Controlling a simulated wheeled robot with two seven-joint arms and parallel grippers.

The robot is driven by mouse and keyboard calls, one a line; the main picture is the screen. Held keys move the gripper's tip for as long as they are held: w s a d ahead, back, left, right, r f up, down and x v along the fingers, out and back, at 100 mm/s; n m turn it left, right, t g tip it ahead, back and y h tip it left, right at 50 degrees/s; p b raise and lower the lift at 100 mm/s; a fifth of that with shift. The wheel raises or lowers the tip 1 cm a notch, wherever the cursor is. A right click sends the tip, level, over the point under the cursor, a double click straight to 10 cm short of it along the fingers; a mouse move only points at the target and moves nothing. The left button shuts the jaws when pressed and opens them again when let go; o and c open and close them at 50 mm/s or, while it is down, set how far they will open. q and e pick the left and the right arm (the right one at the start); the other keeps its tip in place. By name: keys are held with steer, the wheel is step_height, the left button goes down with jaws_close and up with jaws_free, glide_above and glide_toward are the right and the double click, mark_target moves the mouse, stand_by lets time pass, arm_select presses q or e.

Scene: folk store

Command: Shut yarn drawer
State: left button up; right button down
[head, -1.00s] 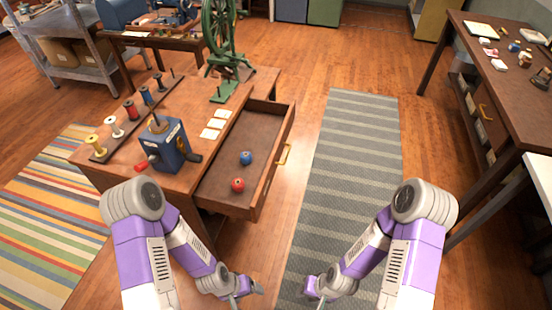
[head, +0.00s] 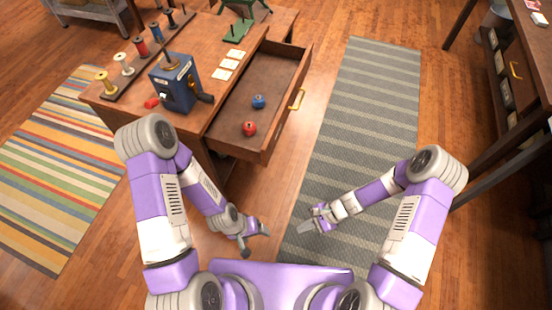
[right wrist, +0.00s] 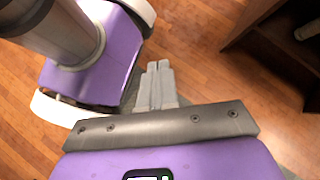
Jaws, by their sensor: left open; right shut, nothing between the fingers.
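The yarn drawer (head: 287,118) is pulled out from the right side of the wooden table (head: 225,98) in the head view. A blue yarn ball (head: 259,102) and a red yarn ball (head: 249,129) lie in it. Its brass handle (head: 297,98) is on the right-hand front panel. My left gripper (head: 258,240) is open and empty, below the drawer's near end in the picture. My right gripper (head: 304,228) is shut and empty, over the striped grey rug, apart from the drawer. The right wrist view shows its closed fingers (right wrist: 158,70) above the floor.
A blue hand-cranked winder (head: 176,84), a rack of thread spools (head: 140,52) and pale cards (head: 226,68) sit on the table top. The grey rug (head: 365,120) right of the drawer is clear. Another wooden table (head: 520,95) stands at the far right.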

steer(key=w+a+r+m+t+y, duration=0.1)
steer(key=w+r+m+t+y, duration=0.1)
steer(key=w+m+y, duration=0.35)
steer(key=m+t+y+b, duration=0.2)
steer(key=m+t+y, duration=0.15)
steer(key=t, duration=0.25)
glide_toward(267, 159)
steer(key=b+x, duration=0.2)
steer(key=x, duration=0.5)
steer(key=shift+r, duration=0.2)
